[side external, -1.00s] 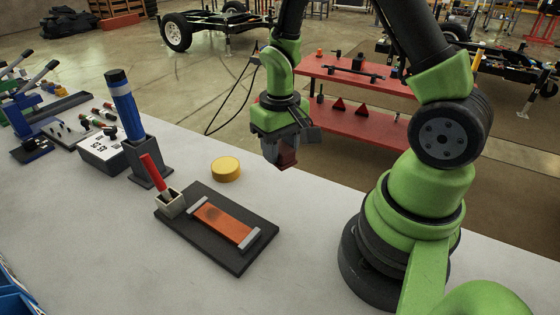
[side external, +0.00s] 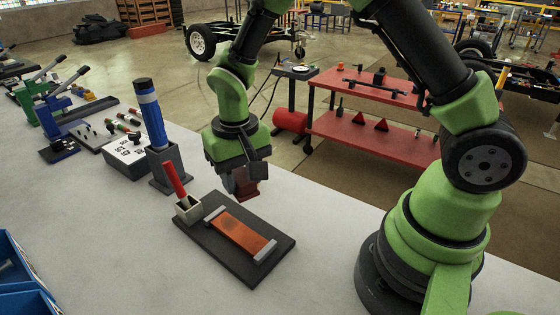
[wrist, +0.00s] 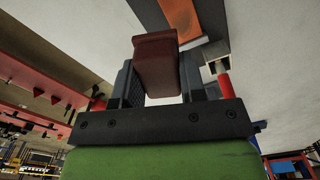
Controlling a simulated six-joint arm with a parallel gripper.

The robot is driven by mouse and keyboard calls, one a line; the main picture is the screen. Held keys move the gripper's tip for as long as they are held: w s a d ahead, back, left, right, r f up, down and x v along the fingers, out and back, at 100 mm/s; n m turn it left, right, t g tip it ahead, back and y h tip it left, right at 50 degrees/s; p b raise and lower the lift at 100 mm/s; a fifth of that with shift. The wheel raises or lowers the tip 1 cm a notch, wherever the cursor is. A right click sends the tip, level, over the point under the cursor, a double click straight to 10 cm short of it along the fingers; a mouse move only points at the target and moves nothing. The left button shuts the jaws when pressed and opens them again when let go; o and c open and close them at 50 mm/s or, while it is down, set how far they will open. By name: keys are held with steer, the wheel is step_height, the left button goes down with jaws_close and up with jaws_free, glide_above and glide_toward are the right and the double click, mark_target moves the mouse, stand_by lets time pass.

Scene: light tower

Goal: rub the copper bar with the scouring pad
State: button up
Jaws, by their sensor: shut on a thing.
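The copper bar (side external: 240,233) lies flat on a dark board (side external: 247,273), held by a grey clamp at each end, with a dark patch on its surface. It also shows at the top of the wrist view (wrist: 180,18). My gripper (side external: 241,182) is above the table behind the board, apart from the bar. It is shut on a dark red block, the scouring pad (side external: 247,191); in the wrist view the pad (wrist: 155,62) sits between both fingers.
A small pot (side external: 188,208) with a red-handled tool (side external: 175,178) stands on the board's left end. A blue-banded cylinder (side external: 152,118) in a dark holder is behind it. Blue bins (side external: 15,280) are at lower left. The table in front of the board is clear.

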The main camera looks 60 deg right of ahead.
steer(key=a, duration=0.3)
glide_above(233, 228)
steer(key=shift+f, duration=2.9)
steer(key=shift+f, duration=1)
steer(key=shift+w, duration=0.5)
steer(key=shift+w+d+r, duration=0.1)
steer(key=shift+w, duration=0.7)
steer(key=shift+w+d+r, duration=0.1)
steer(key=shift+w, duration=0.65)
steer(key=c, duration=0.3)
steer(key=shift+s+a+f, duration=0.1)
steer(key=shift+s, duration=0.9)
steer(key=shift+s+a+f, duration=0.1)
steer(key=shift+s, duration=0.9)
steer(key=shift+s+f, duration=0.1)
